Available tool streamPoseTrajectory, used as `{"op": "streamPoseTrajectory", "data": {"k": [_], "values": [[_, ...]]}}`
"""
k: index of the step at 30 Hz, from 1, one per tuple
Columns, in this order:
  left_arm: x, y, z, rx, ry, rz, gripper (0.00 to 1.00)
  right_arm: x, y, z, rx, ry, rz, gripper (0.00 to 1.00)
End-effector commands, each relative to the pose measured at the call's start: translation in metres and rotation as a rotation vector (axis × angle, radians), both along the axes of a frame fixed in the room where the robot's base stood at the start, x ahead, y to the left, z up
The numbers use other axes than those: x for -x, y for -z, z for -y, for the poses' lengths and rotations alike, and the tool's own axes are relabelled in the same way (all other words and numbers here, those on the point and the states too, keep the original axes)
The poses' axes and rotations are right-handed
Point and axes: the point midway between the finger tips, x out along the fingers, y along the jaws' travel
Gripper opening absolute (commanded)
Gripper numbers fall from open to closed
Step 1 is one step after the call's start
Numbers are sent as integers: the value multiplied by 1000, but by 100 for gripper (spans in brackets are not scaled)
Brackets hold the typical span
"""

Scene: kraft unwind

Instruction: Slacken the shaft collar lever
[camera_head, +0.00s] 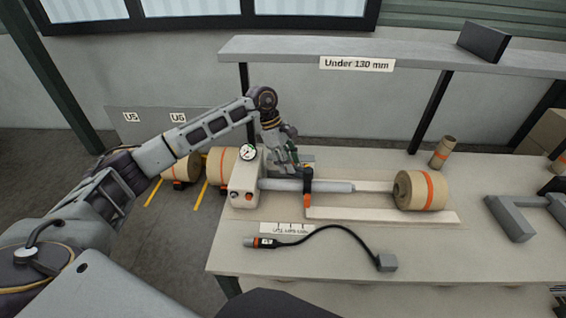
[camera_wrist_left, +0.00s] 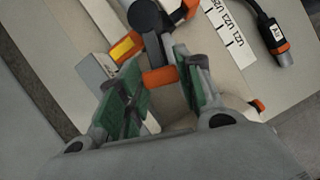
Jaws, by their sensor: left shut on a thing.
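The shaft collar (camera_head: 307,186), dark with orange parts, sits around the grey shaft (camera_head: 335,187) that sticks out of the pale unwind stand (camera_head: 245,182). In the left wrist view the dark collar (camera_wrist_left: 146,15) is at the top, with an arm reaching down to the orange lever end (camera_wrist_left: 160,78). My left gripper (camera_head: 292,165) is above and behind the shaft, just left of the collar. In the left wrist view its green-padded fingers (camera_wrist_left: 157,85) are on both sides of the lever end, shut on it. The fingers partly hide the lever in the head view. My right gripper is not in view.
A kraft roll (camera_head: 421,190) lies right of the shaft end, and a small roll (camera_head: 442,152) stands behind it. A corded orange-black tool (camera_head: 262,243) lies at the front of the table. A shelf (camera_head: 420,52) runs above the back. More rolls (camera_head: 222,164) are at the left.

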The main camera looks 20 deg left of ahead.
Motion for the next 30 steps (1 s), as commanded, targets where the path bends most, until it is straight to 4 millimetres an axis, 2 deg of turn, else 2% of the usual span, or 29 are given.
{"op": "streamPoseTrajectory", "data": {"k": [5,6,11,23,30], "values": [[0,-1,0,1,0,1,0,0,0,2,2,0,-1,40],[0,-1,0,1,0,1,37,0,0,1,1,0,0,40],[0,-1,0,1,1,1,57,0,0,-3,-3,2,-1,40],[0,-2,-1,0,0,1,57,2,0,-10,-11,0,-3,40],[-1,-18,-8,0,0,3,57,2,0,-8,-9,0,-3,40]]}}
